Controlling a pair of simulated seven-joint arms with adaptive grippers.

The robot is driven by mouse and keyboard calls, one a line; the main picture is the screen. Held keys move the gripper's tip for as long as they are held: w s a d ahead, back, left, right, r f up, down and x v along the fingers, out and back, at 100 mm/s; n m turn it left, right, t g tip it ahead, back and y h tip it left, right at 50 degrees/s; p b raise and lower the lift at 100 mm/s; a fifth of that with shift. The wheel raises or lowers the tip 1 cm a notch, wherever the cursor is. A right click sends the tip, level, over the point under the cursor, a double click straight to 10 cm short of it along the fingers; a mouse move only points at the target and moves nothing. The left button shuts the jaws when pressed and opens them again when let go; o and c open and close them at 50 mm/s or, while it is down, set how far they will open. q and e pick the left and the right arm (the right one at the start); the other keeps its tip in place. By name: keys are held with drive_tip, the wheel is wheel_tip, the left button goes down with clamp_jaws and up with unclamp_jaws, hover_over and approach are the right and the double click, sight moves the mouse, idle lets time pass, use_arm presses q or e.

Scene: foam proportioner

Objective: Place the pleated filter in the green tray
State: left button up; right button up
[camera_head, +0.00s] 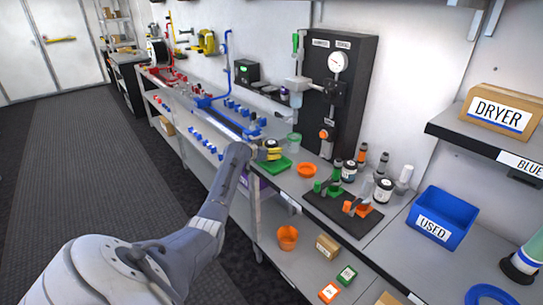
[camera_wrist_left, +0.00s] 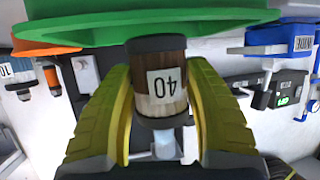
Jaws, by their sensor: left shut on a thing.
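The pleated filter (camera_wrist_left: 158,80) is a brown and pale cylinder with dark end caps and a label reading 40. My left gripper (camera_wrist_left: 160,100) has its yellow fingers shut on both sides of it in the wrist view. The green tray (camera_wrist_left: 70,32) fills the top of that view, right beside one end cap; I cannot tell if they touch. In the head view the green tray (camera_head: 274,166) lies on the bench, and my left gripper (camera_head: 270,154) is just above it, its fingers partly covering the filter. My right gripper is not in view.
An orange dish (camera_head: 307,170) lies right of the green tray. A clear green-rimmed cup (camera_head: 294,141) stands behind it. A black gauge panel (camera_head: 341,85) rises at the back. A dark mat (camera_head: 338,214) with tools and jars and a blue USED bin (camera_head: 443,217) stand further right.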

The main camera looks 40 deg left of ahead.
use_arm(q)
drive_tip(key=shift+f, duration=1.25)
drive_tip(key=shift+f, duration=0.1)
drive_tip(key=o, duration=1.2)
